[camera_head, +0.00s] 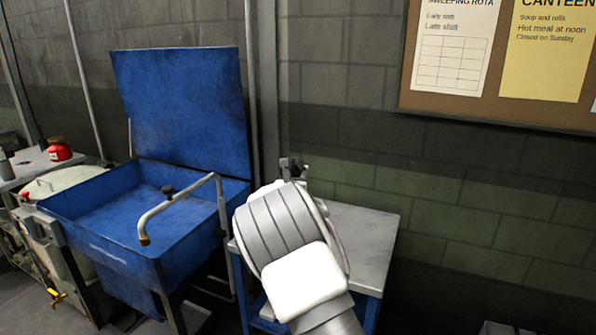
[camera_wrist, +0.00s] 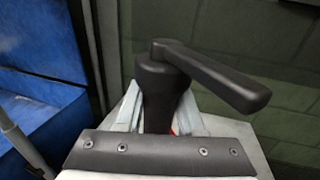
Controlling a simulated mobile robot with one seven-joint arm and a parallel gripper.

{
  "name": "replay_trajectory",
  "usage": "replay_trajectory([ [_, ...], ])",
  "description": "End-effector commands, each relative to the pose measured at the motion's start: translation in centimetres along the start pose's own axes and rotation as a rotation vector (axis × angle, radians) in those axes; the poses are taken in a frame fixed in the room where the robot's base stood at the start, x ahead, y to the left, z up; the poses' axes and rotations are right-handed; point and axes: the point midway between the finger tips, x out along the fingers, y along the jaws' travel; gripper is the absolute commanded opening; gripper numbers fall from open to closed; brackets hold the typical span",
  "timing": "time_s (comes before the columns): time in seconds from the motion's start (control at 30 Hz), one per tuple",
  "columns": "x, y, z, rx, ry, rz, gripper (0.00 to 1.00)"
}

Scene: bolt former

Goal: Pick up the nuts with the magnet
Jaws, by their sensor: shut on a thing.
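My gripper (camera_wrist: 160,112) is shut on a black upright body with a long side lever, which looks like the magnet (camera_wrist: 215,78). A pale finger stands on each side of it, and a bit of red shows low behind the right finger. In the head view the top of the magnet (camera_head: 292,166) shows just past my wrist, over or near the grey-topped table. My arm hides most of the gripper and the underside of the magnet there. I see no nuts in either view.
A grey-topped table with a blue frame (camera_head: 365,235) stands under my arm. To its left is an open blue basin (camera_head: 110,215) with a raised lid (camera_head: 185,105) and a bent metal pipe (camera_head: 180,198). A brick wall and noticeboard (camera_head: 420,88) close the back.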

Motion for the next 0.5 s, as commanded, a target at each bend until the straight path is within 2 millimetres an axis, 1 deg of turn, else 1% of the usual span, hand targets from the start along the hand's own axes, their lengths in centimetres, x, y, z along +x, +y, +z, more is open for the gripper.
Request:
replay_trajectory([
  [0.5,0.0,0.0,-3.7,0.000,-0.004,0.000,0.00],
])
